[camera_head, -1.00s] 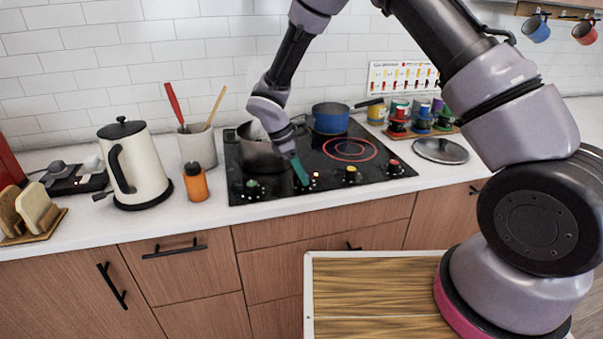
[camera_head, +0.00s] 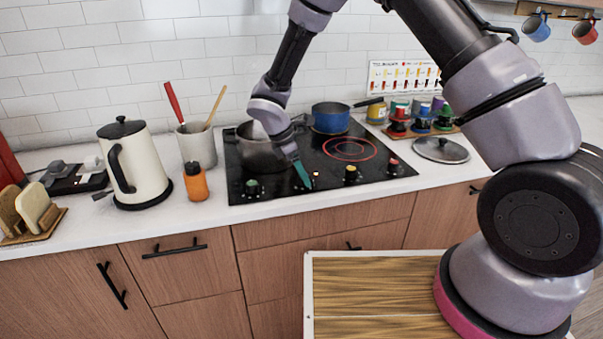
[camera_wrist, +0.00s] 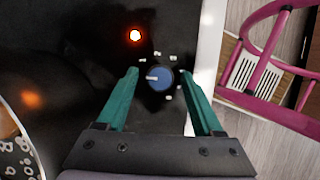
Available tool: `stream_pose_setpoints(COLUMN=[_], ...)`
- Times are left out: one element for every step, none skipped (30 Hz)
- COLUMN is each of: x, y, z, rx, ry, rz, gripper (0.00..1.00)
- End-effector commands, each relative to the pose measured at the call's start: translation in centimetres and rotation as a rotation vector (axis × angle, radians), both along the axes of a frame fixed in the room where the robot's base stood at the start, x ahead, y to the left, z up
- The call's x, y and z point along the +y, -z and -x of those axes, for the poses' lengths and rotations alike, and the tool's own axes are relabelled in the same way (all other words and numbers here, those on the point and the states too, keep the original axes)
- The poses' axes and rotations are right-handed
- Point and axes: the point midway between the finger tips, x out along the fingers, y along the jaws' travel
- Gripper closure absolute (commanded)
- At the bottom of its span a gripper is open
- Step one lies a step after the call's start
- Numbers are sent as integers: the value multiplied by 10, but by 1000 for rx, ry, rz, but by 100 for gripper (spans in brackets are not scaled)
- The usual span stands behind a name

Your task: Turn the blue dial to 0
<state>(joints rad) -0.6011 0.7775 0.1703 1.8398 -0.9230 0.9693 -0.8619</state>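The blue dial (camera_wrist: 160,78) is round with a white pointer mark that points left in the wrist view. Small white marks sit around part of it on the black cooktop (camera_wrist: 75,75). My gripper (camera_wrist: 165,88) is open, with one green finger on each side of the dial and a gap to it on both sides. In the head view my gripper (camera_head: 302,174) hangs over the front edge of the cooktop (camera_head: 270,188) and hides the blue dial. I cannot tell how high the fingertips are above the surface.
A green dial (camera_head: 252,187) is left of my gripper; yellow (camera_head: 351,173) and red (camera_head: 393,165) dials are right. An orange-red light (camera_wrist: 134,36) glows near the blue dial. A grey pot (camera_head: 258,152) and a blue pot (camera_head: 330,118) stand behind. An orange bottle (camera_head: 196,184) stands left.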

Motion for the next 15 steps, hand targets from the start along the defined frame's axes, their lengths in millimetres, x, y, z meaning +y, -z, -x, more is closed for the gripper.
stream_pose_setpoints(x=[0,0,0,0,0,0,0,0,0,1,2,3,5,7,9], y=[0,0,0,0,0,0,0,0,-1,-2,-4,-8,-11,-15,-21], z=[0,0,0,0,0,0,0,0,0,0,0,0,1,1,2], rx=[0,0,0,0,0,0,0,0,0,-2,-1,-3,-3,-3,-3], ry=[1,1,1,1,1,1,1,1,1,1,1,2,2,1,-1], rz=[0,0,0,0,0,0,0,0,0,0,-1,-2,-2,-2,-3], gripper=[27,27,27,27,27,27,27,27,27,27,27,27,27,27,27])
